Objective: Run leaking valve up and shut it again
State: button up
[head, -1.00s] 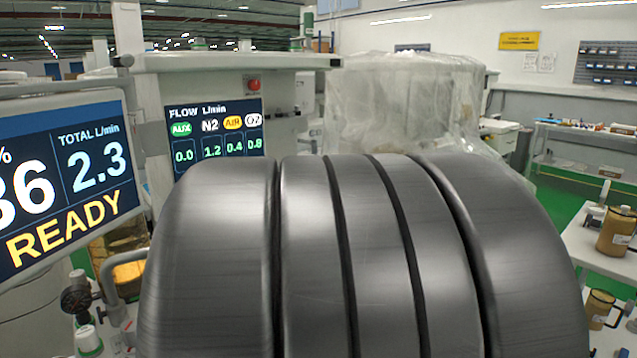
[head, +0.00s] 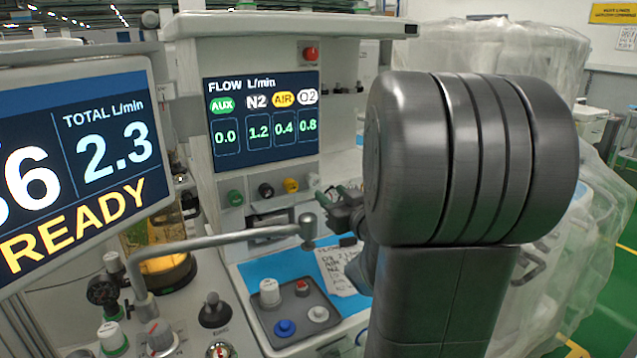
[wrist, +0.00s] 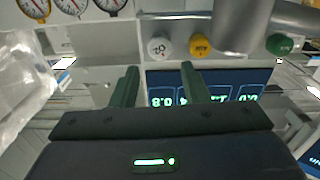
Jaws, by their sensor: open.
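The flow panel (head: 262,120) reads AUX 0.0, N2 1.2, AIR 0.4 and an O2 figure that looks like 0.8. Below it are the green AUX knob (head: 235,197), a dark knob (head: 266,190) and the yellow AIR knob (head: 290,185). The wrist view is upside down and shows the white O2 knob (wrist: 158,47), yellow knob (wrist: 200,46) and green knob (wrist: 280,43). My gripper (wrist: 160,70) is open and empty, its fingers pointing towards the O2 and AIR knobs, apparently apart from both. In the head view my arm partly hides it. No leak mark shows.
A metal bent arm (head: 220,238) crosses in front of the panel below the knobs. A monitor (head: 80,150) reading TOTAL 2.3 and READY stands at left. A grey tray (head: 290,325) with small knobs lies on the worktop. Plastic-wrapped equipment (head: 480,50) stands behind my arm.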

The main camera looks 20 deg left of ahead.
aim_at(316, 182)
jog(key=x, duration=0.8)
jog(key=shift+w+a, duration=0.2)
jog(key=c, duration=0.7)
